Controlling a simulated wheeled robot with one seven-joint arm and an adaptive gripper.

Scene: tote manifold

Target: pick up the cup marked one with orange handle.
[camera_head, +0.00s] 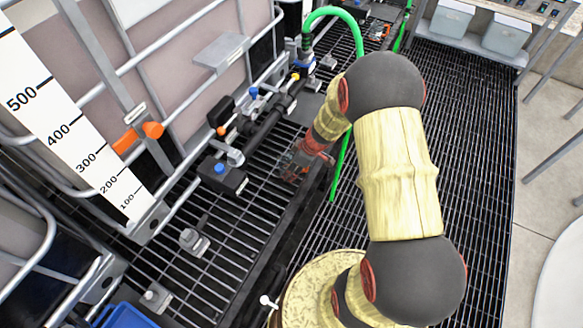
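I cannot make out a cup marked one in the head view. My gripper (294,163) is at the end of my arm, low over the black grating and just right of the pipe manifold (265,125). Its dark and reddish fingers are small and partly blend with the grating, so I cannot tell whether they are open or shut, or hold anything. An orange fitting (153,130) sits on the tote frame at left, and a small orange-red object (380,32) lies at the far top; neither is clearly a cup.
A tote with a metal cage and a white level scale (62,125) fills the left. A green hose (343,165) runs beside my arm. Two grey bins (452,20) stand at top right. A blue container (122,315) is at bottom left. The right grating (470,130) is clear.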

